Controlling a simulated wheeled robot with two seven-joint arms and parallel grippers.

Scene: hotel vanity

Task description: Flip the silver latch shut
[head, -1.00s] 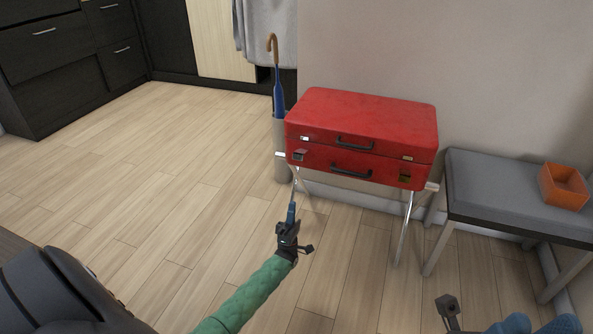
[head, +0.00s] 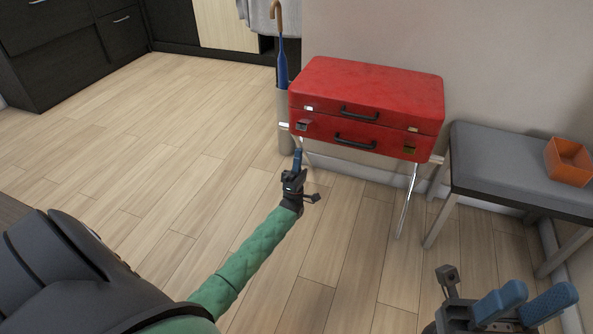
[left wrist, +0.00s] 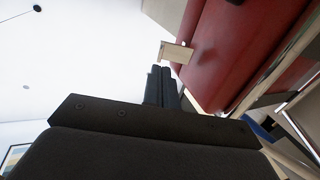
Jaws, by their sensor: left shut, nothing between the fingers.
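A closed red suitcase (head: 375,88) lies flat on a folding stand. The silver latch (head: 302,125) is on its front left, below a small bright catch on the lid. In the left wrist view the latch (left wrist: 177,52) shows as a pale plate standing out from the red side, so it looks open. My left gripper (head: 297,157) is shut and empty, just below the silver latch. In the left wrist view its fingertips (left wrist: 160,72) point up close under the plate; I cannot tell whether they touch. My right gripper (head: 527,300) is open and empty at the bottom right.
A gold latch (head: 410,148) is on the suitcase's front right, with two black handles between the latches. An umbrella stand (head: 286,105) is at the left. A grey bench (head: 500,170) with an orange box (head: 568,162) stands right. The front floor is clear.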

